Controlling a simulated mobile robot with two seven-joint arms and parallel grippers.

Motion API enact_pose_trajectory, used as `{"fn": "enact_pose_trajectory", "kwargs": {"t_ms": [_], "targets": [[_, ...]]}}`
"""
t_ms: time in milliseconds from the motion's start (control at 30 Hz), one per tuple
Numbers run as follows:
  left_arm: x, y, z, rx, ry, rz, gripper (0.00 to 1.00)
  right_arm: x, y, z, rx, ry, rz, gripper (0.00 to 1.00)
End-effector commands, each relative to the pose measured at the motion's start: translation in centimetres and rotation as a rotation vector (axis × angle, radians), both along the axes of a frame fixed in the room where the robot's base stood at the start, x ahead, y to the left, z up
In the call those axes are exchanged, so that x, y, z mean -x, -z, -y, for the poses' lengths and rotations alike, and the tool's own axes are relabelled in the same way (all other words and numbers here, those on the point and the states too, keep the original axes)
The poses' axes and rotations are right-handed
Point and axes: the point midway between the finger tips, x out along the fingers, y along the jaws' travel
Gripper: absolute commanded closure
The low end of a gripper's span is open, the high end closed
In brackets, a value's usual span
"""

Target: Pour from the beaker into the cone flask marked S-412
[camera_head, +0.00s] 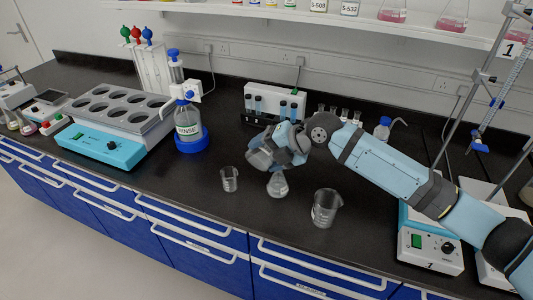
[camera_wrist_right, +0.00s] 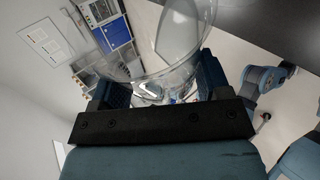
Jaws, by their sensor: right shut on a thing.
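My right gripper (camera_head: 272,148) is shut on a clear glass beaker (camera_head: 259,157), held tilted above the bench. In the right wrist view the same beaker (camera_wrist_right: 180,45) fills the space between the fingers, its mouth wide and open. A small conical flask (camera_head: 277,186) stands upright on the bench just below the gripper and held beaker. Its upper part is close to the gripper, and no marking on it can be read. Whether liquid is leaving the beaker cannot be told. My left gripper is not in the head view.
A small beaker (camera_head: 229,180) stands left of the flask and a larger beaker (camera_head: 324,208) right of it, near the front edge. A stirrer (camera_head: 430,243) is at right.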

Motion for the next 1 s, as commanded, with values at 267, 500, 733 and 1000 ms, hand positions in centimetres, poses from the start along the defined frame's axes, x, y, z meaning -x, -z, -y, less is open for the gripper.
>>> {"fn": "enact_pose_trajectory", "kwargs": {"t_ms": [267, 500, 733, 1000], "targets": [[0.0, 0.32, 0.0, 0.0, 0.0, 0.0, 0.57, -0.04, -0.11, 0.01, -0.006, 0.0, -0.008, 0.71], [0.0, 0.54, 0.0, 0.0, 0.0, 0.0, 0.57, -0.06, -0.06, 0.02, -0.009, 0.0, -0.012, 0.71], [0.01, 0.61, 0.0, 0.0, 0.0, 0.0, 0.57, -0.06, -0.21, 0.03, -0.012, 0.0, -0.018, 0.71], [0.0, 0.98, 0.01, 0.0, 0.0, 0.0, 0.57, -0.1, -0.26, 0.06, -0.018, 0.0, -0.027, 0.71]]}}
